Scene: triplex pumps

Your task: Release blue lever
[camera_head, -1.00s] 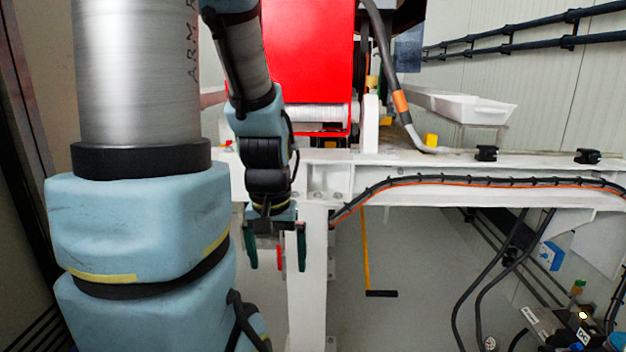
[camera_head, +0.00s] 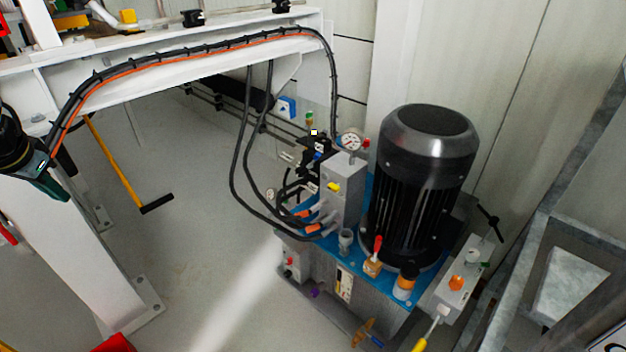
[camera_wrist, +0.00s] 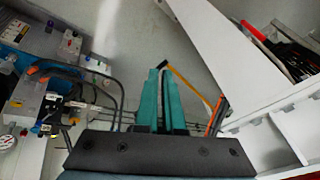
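A small blue part (camera_head: 318,155) shows on the black valve block of the pump unit in the head view, left of the pressure gauge. It is too small to tell whether it is the blue lever or how it is set. The valve block (camera_wrist: 48,112) shows at the left in the wrist view. My gripper (camera_wrist: 162,74) has two teal fingers close together in the middle of the wrist view, with nothing seen between them. In the head view, my gripper (camera_head: 50,187) is at the left edge beside the white frame, well apart from the pump unit.
A large black motor (camera_head: 420,185) stands on the blue-topped unit, right of the gauge (camera_head: 350,142). Black hoses (camera_head: 240,165) hang left of the valve block. A yellow handle (camera_head: 115,165) hangs under the white beam (camera_head: 200,62). Grey floor between frame and unit is free.

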